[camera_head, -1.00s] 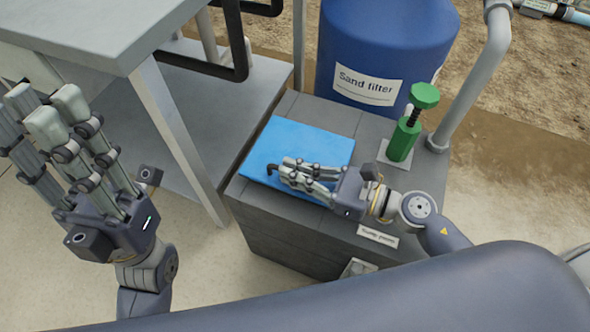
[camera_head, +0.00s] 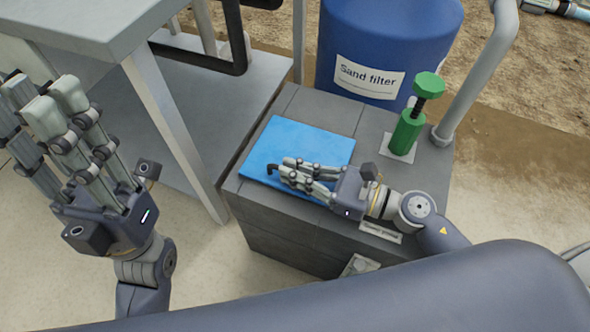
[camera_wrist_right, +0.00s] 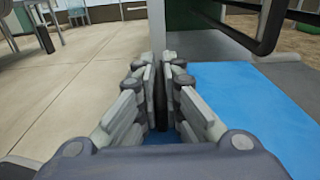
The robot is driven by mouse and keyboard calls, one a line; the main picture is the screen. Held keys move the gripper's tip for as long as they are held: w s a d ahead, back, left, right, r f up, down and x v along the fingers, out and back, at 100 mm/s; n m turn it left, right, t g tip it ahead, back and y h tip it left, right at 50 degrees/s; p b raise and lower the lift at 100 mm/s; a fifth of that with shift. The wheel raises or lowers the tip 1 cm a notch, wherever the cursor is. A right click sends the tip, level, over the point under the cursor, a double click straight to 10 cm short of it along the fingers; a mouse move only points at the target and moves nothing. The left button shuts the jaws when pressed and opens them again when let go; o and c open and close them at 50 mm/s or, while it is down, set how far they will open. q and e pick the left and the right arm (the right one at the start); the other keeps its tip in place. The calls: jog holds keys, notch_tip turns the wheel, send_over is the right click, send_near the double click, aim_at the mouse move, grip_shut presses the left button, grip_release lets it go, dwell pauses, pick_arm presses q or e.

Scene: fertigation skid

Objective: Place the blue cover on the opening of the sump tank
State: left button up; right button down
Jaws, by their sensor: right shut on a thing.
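The blue cover (camera_head: 312,148) is a flat square plate lying on top of the grey block-built sump tank (camera_head: 300,236). It also fills the right side of the right wrist view (camera_wrist_right: 255,105). No opening shows; whether the cover lies over it I cannot tell. My right gripper (camera_head: 280,174) is over the cover's front left part, its fingers closed together around a dark upright piece (camera_wrist_right: 160,95), seemingly the cover's handle. A dark hooked end shows by the fingertips in the head view (camera_head: 271,169). My left gripper (camera_head: 42,95) is open and empty, left of the tank.
A blue sand filter drum (camera_head: 385,40) stands behind the tank. A green valve (camera_head: 408,130) rises from the tank's top right, beside a grey pipe (camera_head: 485,70). A grey table (camera_head: 90,25) with a lower shelf (camera_head: 215,100) stands to the left.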

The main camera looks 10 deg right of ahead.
jog(key=shift+f, duration=0.25)
jog(key=c, duration=1.7)
grip_release()
jog(key=shift+o, duration=0.2)
jog(key=shift+r, duration=5)
